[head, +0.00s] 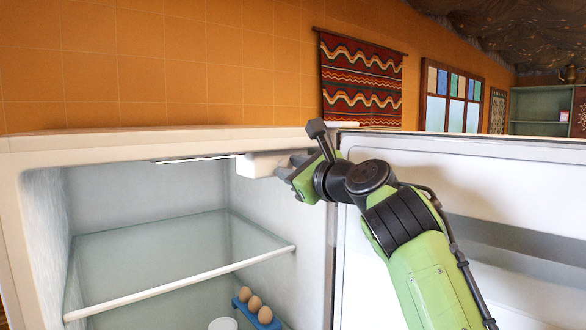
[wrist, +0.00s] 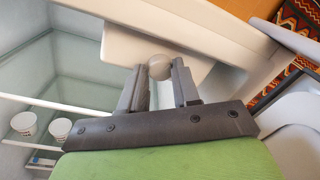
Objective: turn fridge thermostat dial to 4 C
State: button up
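The thermostat housing (head: 262,165) is a white box under the fridge's top, at the right side of the cavity. In the wrist view the housing (wrist: 125,45) carries a round grey dial (wrist: 159,66). My gripper (wrist: 161,72) reaches the dial with one dark finger on each side, and the fingertips appear to press on it. In the head view my gripper (head: 284,163) meets the housing from the right, and the dial is hidden there. No dial marks or numbers are readable.
The fridge door (head: 480,160) stands open at the right, close to my arm. A glass shelf (head: 150,255) with a white front bar crosses the cavity below. An egg rack (head: 262,322) with eggs and a white tub (head: 223,324) sit lower down.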

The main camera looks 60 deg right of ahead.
grip_shut()
jog(key=shift+m, duration=0.3)
jog(key=m+p, duration=0.1)
jog(key=m, duration=0.2)
jog(key=shift+r+y, duration=0.1)
jog(key=shift+y, duration=0.2)
jog(key=m, duration=0.3)
jog(key=shift+m, duration=0.4)
jog(key=m, duration=0.5)
jog(key=shift+y+p, duration=0.3)
jog(key=m, duration=0.5)
jog(key=shift+d+y, duration=0.1)
jog(key=shift+y, duration=0.2)
jog(key=shift+m, duration=0.4)
